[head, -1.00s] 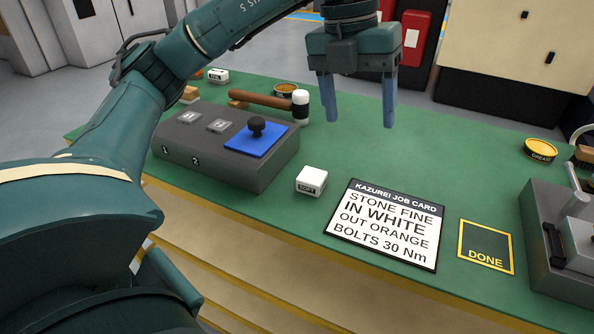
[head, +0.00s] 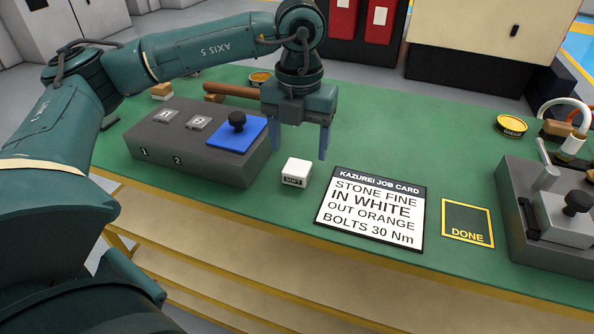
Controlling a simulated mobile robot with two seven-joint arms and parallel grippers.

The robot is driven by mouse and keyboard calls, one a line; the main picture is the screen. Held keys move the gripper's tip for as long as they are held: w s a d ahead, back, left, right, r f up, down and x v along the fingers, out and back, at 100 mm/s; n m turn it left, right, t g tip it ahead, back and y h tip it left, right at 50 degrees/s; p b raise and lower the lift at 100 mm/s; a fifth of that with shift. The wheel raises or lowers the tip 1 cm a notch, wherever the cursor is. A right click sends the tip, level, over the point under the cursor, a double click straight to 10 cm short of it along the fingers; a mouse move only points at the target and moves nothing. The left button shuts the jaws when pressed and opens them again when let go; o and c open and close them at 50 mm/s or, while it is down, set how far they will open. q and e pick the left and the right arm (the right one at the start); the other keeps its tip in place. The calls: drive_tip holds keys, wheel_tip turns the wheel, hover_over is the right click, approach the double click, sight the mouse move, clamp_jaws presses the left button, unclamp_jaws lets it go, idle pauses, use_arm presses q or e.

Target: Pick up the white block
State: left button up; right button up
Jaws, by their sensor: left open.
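The white block (head: 296,172) sits on the green bench top, between the grey box and the job card. It is a small cube with a dark label with lettering on its front face. My left gripper (head: 299,148) is open and points down, its blue fingers spread apart. In the picture it is just above and behind the block, with nothing between the fingers. I cannot tell its exact height above the bench. My right gripper is not in the head view.
The grey box (head: 190,165) with a blue plate (head: 236,136) and black knob is left of the block. The job card (head: 372,212) and DONE square (head: 467,222) lie to the right. A grey fixture (head: 555,215) stands far right. A hammer handle (head: 232,90) lies behind the gripper.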

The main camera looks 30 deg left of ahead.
sight(297, 166)
use_arm(q)
wheel_tip(297, 166, down, 5)
drive_tip(key=shift+s+a+r, duration=0.1)
drive_tip(key=shift+a, duration=0.05)
drive_tip(key=shift+c, duration=0.6)
drive_tip(key=c, duration=1)
